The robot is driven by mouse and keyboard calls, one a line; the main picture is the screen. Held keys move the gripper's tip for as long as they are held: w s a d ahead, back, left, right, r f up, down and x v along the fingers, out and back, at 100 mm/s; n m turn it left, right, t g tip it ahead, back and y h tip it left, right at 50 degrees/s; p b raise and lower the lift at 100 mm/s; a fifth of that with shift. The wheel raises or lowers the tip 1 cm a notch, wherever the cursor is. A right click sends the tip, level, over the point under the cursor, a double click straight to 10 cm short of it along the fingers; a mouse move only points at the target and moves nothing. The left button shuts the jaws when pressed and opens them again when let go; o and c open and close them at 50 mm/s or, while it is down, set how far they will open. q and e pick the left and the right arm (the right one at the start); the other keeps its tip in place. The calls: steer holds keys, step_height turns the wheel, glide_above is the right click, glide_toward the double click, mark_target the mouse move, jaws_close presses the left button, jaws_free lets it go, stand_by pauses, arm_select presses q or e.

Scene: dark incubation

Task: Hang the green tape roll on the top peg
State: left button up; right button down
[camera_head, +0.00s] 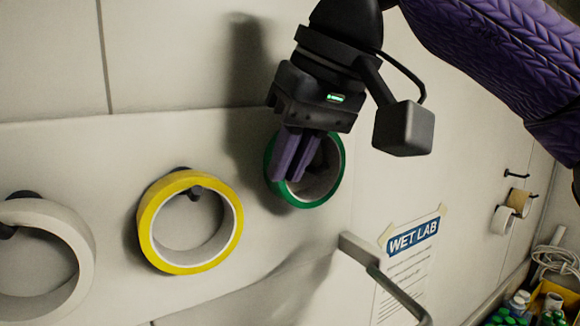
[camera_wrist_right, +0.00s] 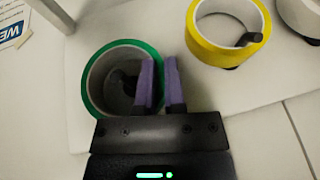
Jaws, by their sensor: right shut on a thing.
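The green tape roll (camera_head: 337,178) is at the wall panel, to the right of the yellow roll in the head view. My right gripper (camera_head: 290,176) is shut on its rim, with purple fingers either side of the tape wall. In the right wrist view, the green roll (camera_wrist_right: 95,72) lies left of the gripper (camera_wrist_right: 160,66). A dark peg-like shape (camera_wrist_right: 124,82) shows inside its ring there; I cannot tell whether the roll is around it or in front of it. My left gripper is out of view.
A yellow roll (camera_head: 150,222) and a white roll (camera_head: 78,242) hang on dark pegs of the pale panel (camera_head: 110,150). A grey handle (camera_head: 398,295) juts out below right, near a WET LAB sheet (camera_head: 408,270). Small rolls (camera_head: 519,202) hang farther right.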

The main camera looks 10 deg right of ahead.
mark_target(289, 193)
steer(key=shift+w+a+f, duration=0.1)
steer(key=shift+a+f, duration=0.1)
steer(key=shift+f, duration=1.05)
steer(key=shift+d+f, duration=0.2)
steer(key=shift+f, duration=0.05)
steer(key=shift+a, duration=0.1)
steer(key=shift+f, duration=0.2)
steer(key=c, duration=0.7)
jaws_free()
